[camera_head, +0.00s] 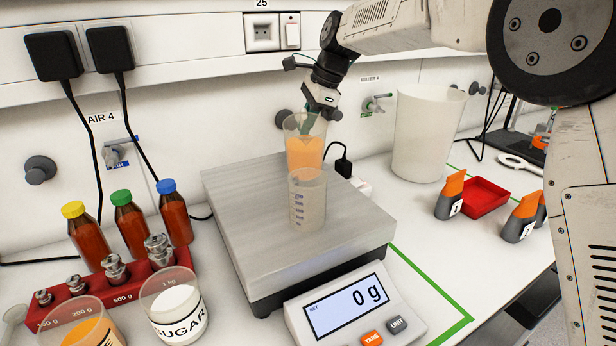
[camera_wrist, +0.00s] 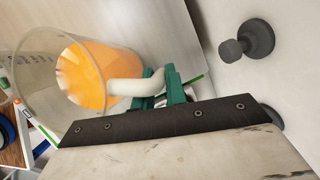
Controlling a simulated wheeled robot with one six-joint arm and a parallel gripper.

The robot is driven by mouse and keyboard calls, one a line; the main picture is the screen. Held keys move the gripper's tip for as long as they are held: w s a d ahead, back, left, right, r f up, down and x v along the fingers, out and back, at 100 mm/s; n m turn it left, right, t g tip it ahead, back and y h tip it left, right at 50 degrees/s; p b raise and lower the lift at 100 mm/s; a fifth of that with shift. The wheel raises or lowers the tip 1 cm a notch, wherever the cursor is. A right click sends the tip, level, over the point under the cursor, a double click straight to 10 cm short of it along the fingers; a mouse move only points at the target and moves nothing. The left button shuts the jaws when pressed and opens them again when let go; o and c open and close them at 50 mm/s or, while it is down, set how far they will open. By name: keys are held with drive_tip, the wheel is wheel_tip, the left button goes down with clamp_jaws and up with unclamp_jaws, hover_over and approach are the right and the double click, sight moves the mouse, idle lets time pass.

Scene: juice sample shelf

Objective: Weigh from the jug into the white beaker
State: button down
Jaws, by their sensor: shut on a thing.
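My gripper (camera_wrist: 165,88) is shut on the handle of a clear jug (camera_head: 303,128), which holds orange juice (camera_head: 304,153). In the wrist view the green fingers close on the pale handle (camera_wrist: 138,87), and the juice shows inside the jug (camera_wrist: 50,62). In the head view the jug looks near upright, behind and above the white beaker (camera_head: 307,203). The beaker has graduation marks, stands on the scale's metal plate (camera_head: 245,215) and shows no orange. The scale display (camera_head: 347,303) reads 0 g net. Whether the jug touches the plate or beaker is hard to tell.
Red weight rack (camera_head: 185,258) and capped bottles (camera_head: 131,222) stand at left. A sugar cup (camera_head: 174,305) and an orange-filled cup (camera_head: 85,325) are at front left. A large white bucket (camera_head: 428,135), a red tray (camera_head: 484,198) and orange-topped bottles (camera_head: 452,195) are at right.

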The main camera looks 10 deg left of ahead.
sight(306, 113)
drive_tip(key=shift+s+d+r+n+t+y, duration=0.15)
drive_tip(key=shift+s+r+n+t+y, duration=0.1)
drive_tip(key=shift+s+r+t, duration=0.6)
drive_tip(key=shift+s+d+r+n+t+y, duration=0.15)
drive_tip(key=shift+s+r+t+y, duration=0.1)
drive_tip(key=shift+s+r+t, duration=0.6)
drive_tip(key=shift+s+r+t, duration=0.25)
drive_tip(key=shift+s+t, duration=0.25)
drive_tip(key=shift+s, duration=0.15)
drive_tip(key=shift+s+d+r+n+t+y+p, duration=0.15)
drive_tip(key=shift+s+r+n+t+y+p, duration=0.1)
drive_tip(key=shift+s+r+t, duration=0.4)
drive_tip(key=shift+s+d+r+n+t+y+p, duration=0.15)
drive_tip(key=shift+s+r+t+y+p, duration=0.15)
drive_tip(key=shift+r+t, duration=0.5)
idle(0.8)
drive_tip(key=shift+s+r+t+p, duration=0.5)
drive_tip(key=shift+r+p, duration=0.1)
drive_tip(key=shift+r, duration=0.2)
idle(2.4)
